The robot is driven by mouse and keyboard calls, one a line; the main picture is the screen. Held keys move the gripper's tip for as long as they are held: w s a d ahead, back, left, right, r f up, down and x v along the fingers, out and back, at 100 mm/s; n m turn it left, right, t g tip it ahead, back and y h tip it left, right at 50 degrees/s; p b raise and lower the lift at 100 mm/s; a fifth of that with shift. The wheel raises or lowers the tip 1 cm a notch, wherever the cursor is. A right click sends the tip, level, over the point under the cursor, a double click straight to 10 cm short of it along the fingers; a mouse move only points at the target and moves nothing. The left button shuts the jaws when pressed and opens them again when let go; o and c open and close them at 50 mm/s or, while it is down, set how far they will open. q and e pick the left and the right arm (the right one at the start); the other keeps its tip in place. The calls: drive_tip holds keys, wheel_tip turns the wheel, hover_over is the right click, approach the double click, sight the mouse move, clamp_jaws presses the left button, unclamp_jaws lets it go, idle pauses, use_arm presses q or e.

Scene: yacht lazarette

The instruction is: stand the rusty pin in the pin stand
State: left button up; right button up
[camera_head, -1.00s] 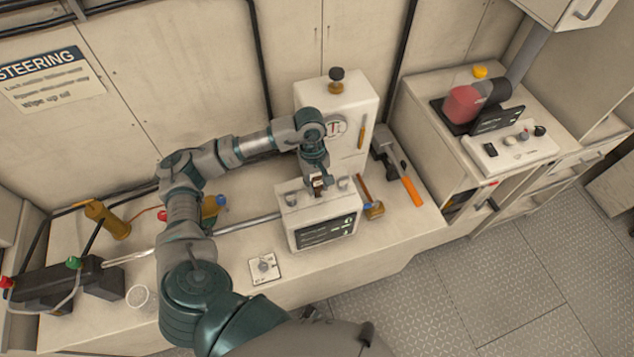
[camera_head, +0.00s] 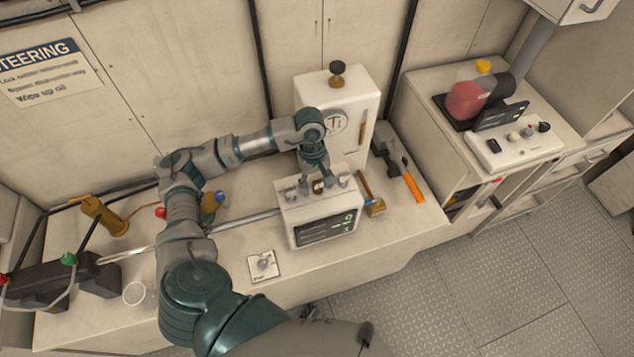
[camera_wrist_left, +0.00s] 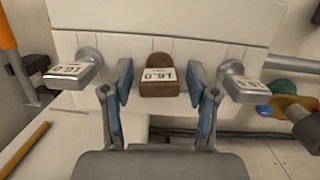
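A brown, rust-coloured block with a white label (camera_wrist_left: 160,82) stands on top of the white box with a dark screen (camera_head: 322,228); it looks like the rusty pin's head. It also shows small in the head view (camera_head: 318,186). Two grey labelled heads, one left (camera_wrist_left: 75,68) and one right (camera_wrist_left: 240,82), flank it. My left gripper (camera_wrist_left: 160,88) is open, its blue fingertips on either side of the brown block with visible gaps. A small white square plate with a grey piece (camera_head: 263,265) lies on the bench; I cannot tell which object is the pin stand. My right gripper is not in view.
A white cabinet with a round gauge (camera_head: 340,110) stands behind the box. A wooden-handled tool (camera_head: 371,195) and an orange-handled tool (camera_head: 413,185) lie to the right. A white cup (camera_head: 136,293) stands at the left. The bench's front right is clear.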

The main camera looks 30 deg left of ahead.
use_arm(q)
wheel_tip(320, 180, up, 12)
drive_tip(key=w+a, duration=0.1)
drive_tip(key=a, duration=0.1)
drive_tip(key=shift+f, duration=0.15)
drive_tip(key=shift+w, duration=0.1)
idle(0.7)
